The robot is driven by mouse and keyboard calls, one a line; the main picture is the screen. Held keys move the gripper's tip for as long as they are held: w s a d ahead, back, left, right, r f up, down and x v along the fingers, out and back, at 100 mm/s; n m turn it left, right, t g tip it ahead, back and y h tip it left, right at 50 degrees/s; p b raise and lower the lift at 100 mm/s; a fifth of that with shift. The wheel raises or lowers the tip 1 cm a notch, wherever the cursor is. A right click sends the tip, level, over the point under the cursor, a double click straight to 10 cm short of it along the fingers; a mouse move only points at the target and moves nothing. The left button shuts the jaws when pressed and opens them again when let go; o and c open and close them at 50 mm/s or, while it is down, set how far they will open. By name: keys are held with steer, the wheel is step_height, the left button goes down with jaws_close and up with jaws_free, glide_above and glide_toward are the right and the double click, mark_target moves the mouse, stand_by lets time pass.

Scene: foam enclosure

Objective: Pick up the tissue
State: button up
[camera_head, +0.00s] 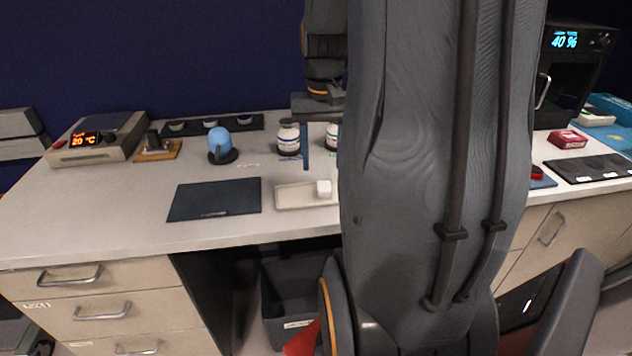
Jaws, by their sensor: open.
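A small white block-like thing (323,188) sits at the right end of a shallow pale tray (291,196) on the bench; it may be the tissue, but I cannot tell for sure. My gripper (307,150) points down above the bench, behind and above the tray. One blue finger shows clearly and holds nothing I can see. The other finger is hidden behind my arm, which also covers the tray's right end and the middle of the bench.
A dark mat (214,199) lies left of the tray. Two bottles, one a white bottle (289,138), stand close behind the gripper. A blue round object (219,143) and a heater-like device (97,138) stand further left. A red box (568,138) lies at right.

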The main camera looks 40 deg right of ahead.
mark_target(324, 185)
steer(key=shift+s+d+f+p, duration=0.1)
steer(key=shift+d+f+p, duration=0.05)
steer(key=shift+f, duration=0.65)
steer(key=shift+d+f+p, duration=0.1)
steer(key=shift+f+p, duration=0.05)
steer(key=shift+f, duration=0.6)
steer(key=shift+d+f+p, duration=0.1)
steer(key=shift+f+p, duration=0.45)
steer(key=shift+f, duration=1.65)
steer(key=shift+c, duration=0.3)
steer(key=c, duration=1.1)
